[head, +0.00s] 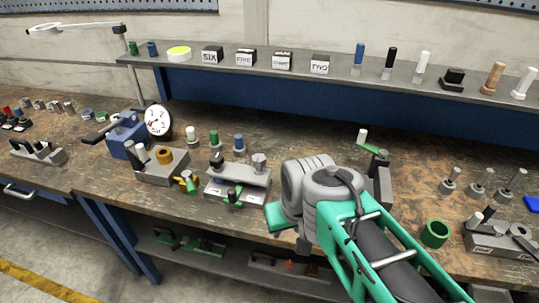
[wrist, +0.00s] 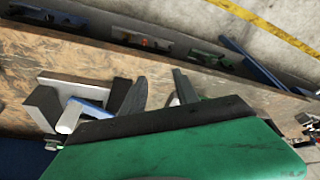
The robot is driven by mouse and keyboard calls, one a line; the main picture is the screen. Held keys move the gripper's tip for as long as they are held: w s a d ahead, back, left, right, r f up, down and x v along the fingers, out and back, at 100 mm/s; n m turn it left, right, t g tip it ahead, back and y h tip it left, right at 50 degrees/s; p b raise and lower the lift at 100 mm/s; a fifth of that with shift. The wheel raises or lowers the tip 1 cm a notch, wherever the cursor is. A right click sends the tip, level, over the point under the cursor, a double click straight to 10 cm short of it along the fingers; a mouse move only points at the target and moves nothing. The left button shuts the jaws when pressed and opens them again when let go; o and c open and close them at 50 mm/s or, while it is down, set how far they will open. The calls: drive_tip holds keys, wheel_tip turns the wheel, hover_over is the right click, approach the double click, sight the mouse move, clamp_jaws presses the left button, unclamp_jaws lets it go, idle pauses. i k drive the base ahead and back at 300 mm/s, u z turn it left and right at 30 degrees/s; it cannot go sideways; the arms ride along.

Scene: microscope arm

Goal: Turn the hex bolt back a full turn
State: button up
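I cannot make out the hex bolt for certain in either view. A grey block with posts and a brass-coloured piece (head: 164,156) stands on the bench in the head view. Right of it is a grey fixture (head: 238,180) with a dark knob, a grey round knob (head: 259,162) and a green part at its front. My gripper (wrist: 160,88) shows in the wrist view as two dark fingers set apart beyond the green hand. I see nothing clearly held between them. In the head view my arm hides the fingers and the bench behind them.
A grey upright stand with a green lever (head: 375,151) is close behind my arm. A dial gauge (head: 158,120) stands at left. A green ring (head: 435,234) and several posts are at right. The shelf (head: 300,66) holds blocks and cylinders.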

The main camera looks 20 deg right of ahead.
sight(258, 161)
drive_tip(key=i, duration=0.35)
drive_tip(key=u, duration=0.55)
drive_tip(key=k, duration=0.55)
drive_tip(key=u, duration=0.4)
drive_tip(key=i, duration=0.95)
drive_tip(key=u, duration=0.75)
